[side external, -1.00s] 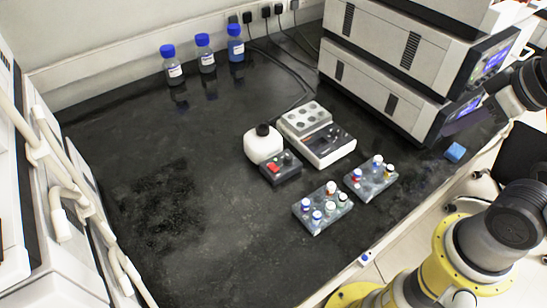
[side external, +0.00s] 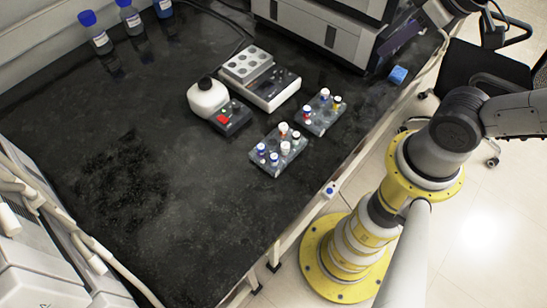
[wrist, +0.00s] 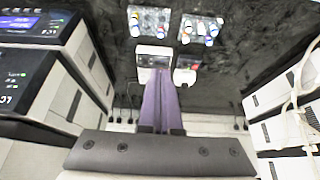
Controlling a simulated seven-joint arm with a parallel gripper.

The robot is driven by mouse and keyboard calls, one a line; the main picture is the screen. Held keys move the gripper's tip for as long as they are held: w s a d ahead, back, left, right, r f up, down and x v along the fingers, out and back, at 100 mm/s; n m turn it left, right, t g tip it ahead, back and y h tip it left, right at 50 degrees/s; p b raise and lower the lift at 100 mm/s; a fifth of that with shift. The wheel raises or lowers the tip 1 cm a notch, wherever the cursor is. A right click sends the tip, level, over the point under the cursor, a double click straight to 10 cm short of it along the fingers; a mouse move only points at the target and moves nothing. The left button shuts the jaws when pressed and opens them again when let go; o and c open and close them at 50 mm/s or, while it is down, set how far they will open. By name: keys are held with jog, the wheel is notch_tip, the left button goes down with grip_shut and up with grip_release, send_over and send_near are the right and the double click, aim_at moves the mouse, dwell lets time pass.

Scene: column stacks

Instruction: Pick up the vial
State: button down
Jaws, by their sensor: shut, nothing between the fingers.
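Several small vials with blue, white, red and yellow caps stand in two grey racks on the black bench. The nearer rack (side external: 280,152) holds several vials, among them a blue-capped vial (side external: 274,158); the farther rack (side external: 322,112) holds others. Both racks also show at the top of the wrist view, as one rack (wrist: 148,20) and another rack (wrist: 200,30). Which vial is meant cannot be told. My gripper (side external: 385,50) is beside the stacked instrument, away from the racks. In the wrist view its purple fingers (wrist: 155,75) are together and empty.
A blue block (side external: 398,75) lies by the stacked instrument (side external: 320,30). A small white and blue item (side external: 330,190) is at the bench edge.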

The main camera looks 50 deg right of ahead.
jog(key=c, duration=0.9)
grip_release()
jog(key=shift+c, duration=0.2)
